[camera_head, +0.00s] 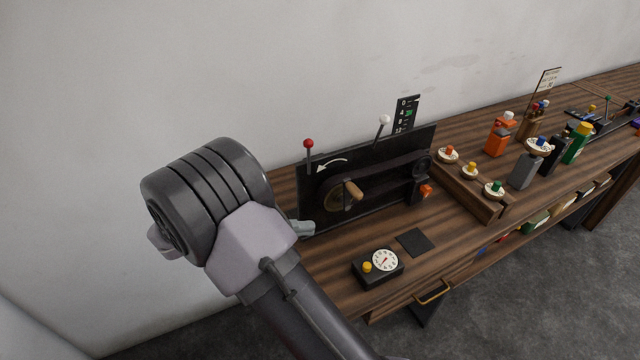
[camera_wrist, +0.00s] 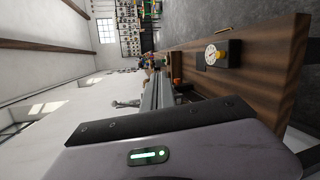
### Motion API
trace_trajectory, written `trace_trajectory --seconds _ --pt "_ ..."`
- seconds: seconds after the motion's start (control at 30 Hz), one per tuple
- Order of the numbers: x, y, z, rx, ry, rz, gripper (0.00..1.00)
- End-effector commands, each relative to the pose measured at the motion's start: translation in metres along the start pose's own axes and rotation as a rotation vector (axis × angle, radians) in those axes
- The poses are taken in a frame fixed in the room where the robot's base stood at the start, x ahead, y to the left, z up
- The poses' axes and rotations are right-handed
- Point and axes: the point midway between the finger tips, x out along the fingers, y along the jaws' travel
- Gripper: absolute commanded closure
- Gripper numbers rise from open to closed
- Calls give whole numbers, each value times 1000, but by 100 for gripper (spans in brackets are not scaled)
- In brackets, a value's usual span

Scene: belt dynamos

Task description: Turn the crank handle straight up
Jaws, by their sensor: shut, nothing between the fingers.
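The crank is on the upright black panel (camera_head: 395,168) in the head view. Its tan wooden handle (camera_head: 353,190) sticks out toward the viewer, at the upper right of the brass-coloured hub (camera_head: 334,198). A curved white arrow (camera_head: 332,164) is painted above it. My gripper (camera_head: 303,229) shows only as a small grey tip past my wrist, at the panel's lower left corner, apart from the handle. In the wrist view my gripper (camera_wrist: 158,92) has its fingers together and empty. The crank handle cannot be made out in the wrist view.
A red-knobbed lever (camera_head: 308,144) and a white-knobbed lever (camera_head: 384,120) rise at the panel. A black box with a dial (camera_head: 378,266) stands in front on the wooden bench (camera_head: 345,245). A wooden block with coloured knobs (camera_head: 470,190) is to the right.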

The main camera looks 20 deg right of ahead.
Motion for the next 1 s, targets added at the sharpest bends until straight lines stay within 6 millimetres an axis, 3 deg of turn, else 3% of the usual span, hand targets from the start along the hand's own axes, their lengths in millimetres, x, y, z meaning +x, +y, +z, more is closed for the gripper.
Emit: trace_trajectory --seconds 0.03,0.1,0.2,0.7,1.0 --pt "-19 10 -14 67 93 55 100" --pt "-36 20 -27 141 180 101 100" --pt "-38 24 -34 172 216 120 100" --pt "63 36 -53 167 210 117 100" --pt "93 41 -60 166 212 118 100"
